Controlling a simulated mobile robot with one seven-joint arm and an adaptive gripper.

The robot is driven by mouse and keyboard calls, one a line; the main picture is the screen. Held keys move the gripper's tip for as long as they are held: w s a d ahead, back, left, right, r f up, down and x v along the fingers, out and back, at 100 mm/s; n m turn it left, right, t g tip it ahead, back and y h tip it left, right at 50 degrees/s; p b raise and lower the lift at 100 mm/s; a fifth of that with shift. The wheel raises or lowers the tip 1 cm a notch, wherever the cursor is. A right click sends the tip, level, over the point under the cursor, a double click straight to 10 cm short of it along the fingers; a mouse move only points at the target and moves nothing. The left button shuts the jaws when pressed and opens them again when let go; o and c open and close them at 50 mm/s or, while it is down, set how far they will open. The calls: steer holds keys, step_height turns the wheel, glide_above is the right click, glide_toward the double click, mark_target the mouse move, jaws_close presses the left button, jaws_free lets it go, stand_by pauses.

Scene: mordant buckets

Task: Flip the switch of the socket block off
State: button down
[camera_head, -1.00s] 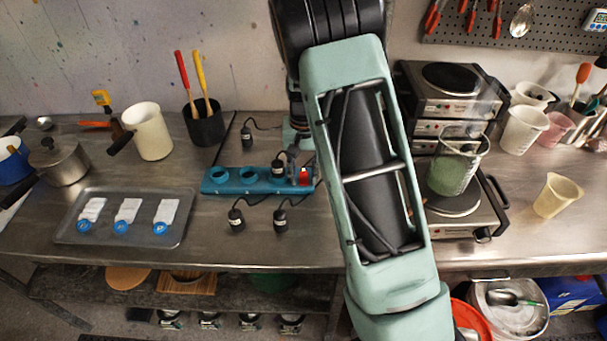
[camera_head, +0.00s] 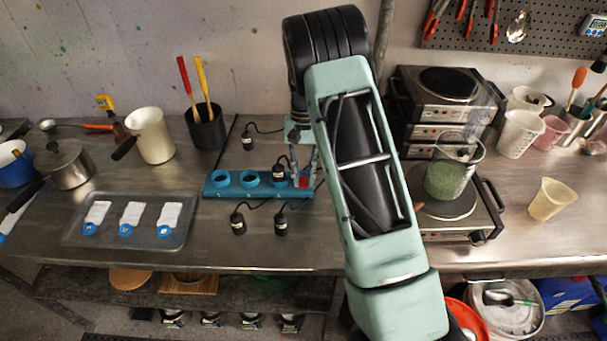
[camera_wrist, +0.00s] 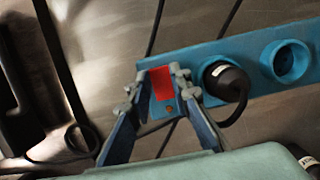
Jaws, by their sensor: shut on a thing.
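The blue socket block (camera_head: 234,187) lies on the steel bench. It also shows in the wrist view (camera_wrist: 242,47). Its red switch (camera_head: 303,183) is at the right end in the head view; the wrist view shows the red switch (camera_wrist: 161,82) between my fingers. My gripper (camera_head: 303,174) points down over that end, and in the wrist view my gripper (camera_wrist: 160,92) is shut on the switch, one finger on each side. A black plug (camera_wrist: 226,80) sits in the socket beside it. I cannot tell which way the switch is tilted.
Loose black plugs (camera_head: 238,223) and cables lie around the block. A tray (camera_head: 72,236) is at left, a black pot of tools (camera_head: 207,132) behind, and hot plates (camera_head: 452,235) with a beaker (camera_head: 447,181) stand right of my arm.

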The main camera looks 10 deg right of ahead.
mark_target(304, 177)
stand_by(0.3)
steer(key=c, duration=1.8)
jaws_free()
steer(key=shift+o, duration=0.2)
steer(key=v, duration=1.2)
steer(key=shift+w, duration=0.1)
